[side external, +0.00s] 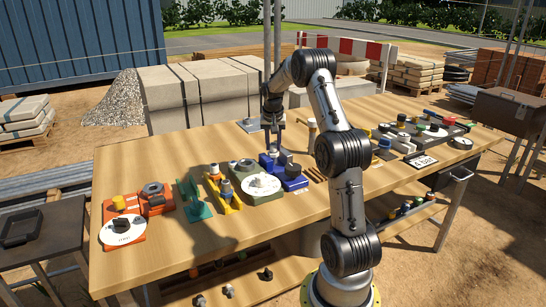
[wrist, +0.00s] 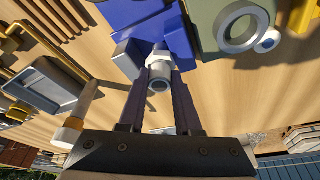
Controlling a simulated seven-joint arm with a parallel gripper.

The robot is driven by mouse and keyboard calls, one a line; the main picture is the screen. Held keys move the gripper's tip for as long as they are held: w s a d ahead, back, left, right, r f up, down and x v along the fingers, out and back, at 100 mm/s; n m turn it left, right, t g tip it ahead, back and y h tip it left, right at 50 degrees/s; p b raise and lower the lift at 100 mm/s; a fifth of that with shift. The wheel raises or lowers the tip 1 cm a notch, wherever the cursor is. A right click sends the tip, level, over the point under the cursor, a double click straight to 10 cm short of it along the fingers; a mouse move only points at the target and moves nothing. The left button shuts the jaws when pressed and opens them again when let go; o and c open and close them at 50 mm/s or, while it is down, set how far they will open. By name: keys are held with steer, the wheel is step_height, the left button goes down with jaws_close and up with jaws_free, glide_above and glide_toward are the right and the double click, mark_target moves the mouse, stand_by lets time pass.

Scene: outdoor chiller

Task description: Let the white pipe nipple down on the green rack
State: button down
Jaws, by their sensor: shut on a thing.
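My gripper (wrist: 160,72) is shut on the white pipe nipple (wrist: 158,83), a short pale tube with a dark bore facing the wrist camera. In the side external view my gripper (side external: 271,145) points down over the blue fixture (side external: 292,183), near the table's middle. The blue fixture lies just beyond the nipple in the wrist view (wrist: 155,25); I cannot tell whether they touch. A teal-green upright rack (side external: 195,209) stands on the table well to the left of my gripper, between the orange and yellow fixtures.
An olive-green block with a white disc (side external: 262,187) and a yellow holder (side external: 226,197) stand between the blue fixture and the rack. Orange fixtures (side external: 124,226) lie at the far left. Several items crowd the table's right. The table's back left (side external: 145,165) is bare.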

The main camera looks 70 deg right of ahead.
mark_target(273, 144)
steer(key=shift+r, duration=2.9)
steer(key=c, duration=1.3)
jaws_free()
jaws_close()
